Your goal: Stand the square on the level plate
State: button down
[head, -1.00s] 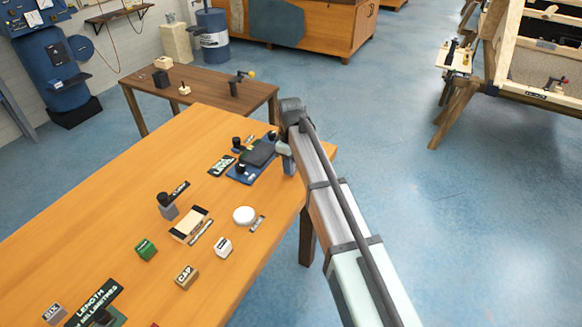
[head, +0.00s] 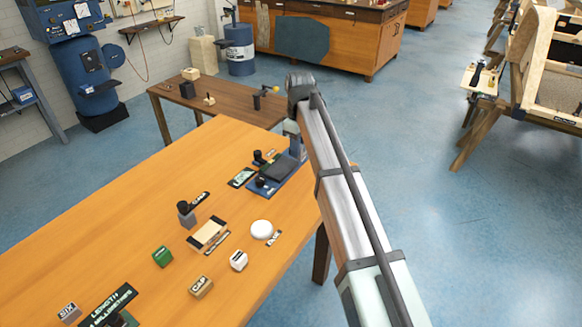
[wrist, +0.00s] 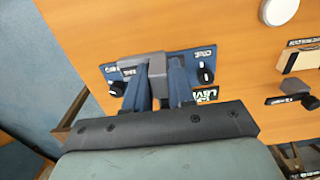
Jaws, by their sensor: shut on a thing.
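My gripper (wrist: 160,82) is above the far right end of the blue level plate (wrist: 207,56) and shut on a grey angular piece (wrist: 151,66), which looks like the square. In the wrist view this piece shows between and beyond the blue fingers, over the plate. Whether it touches the plate is hidden. The plate also shows in the head view, with black knobs and a dark flat pad (head: 279,170) on it. In the head view my gripper (head: 296,145) is at the plate's far end, and the held piece cannot be made out clearly.
Near the plate are a label card (head: 242,178), a white disc (head: 262,229), a wooden tray (head: 208,233) and a black-topped grey block (head: 186,214). A green block (head: 162,256) and other small blocks lie nearer.

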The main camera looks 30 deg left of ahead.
jog(key=a+r, duration=0.2)
jog(key=a, duration=0.6)
jog(key=shift+s+d+f, duration=0.1)
jog(key=shift+d+f, duration=0.05)
jog(key=shift+f, duration=4.85)
jog(key=c, duration=1)
grip_release()
jog(key=shift+f, duration=0.1)
jog(key=shift+o, duration=0.2)
notch_tip(320, 180, up, 12)
jog(key=shift+d, duration=0.1)
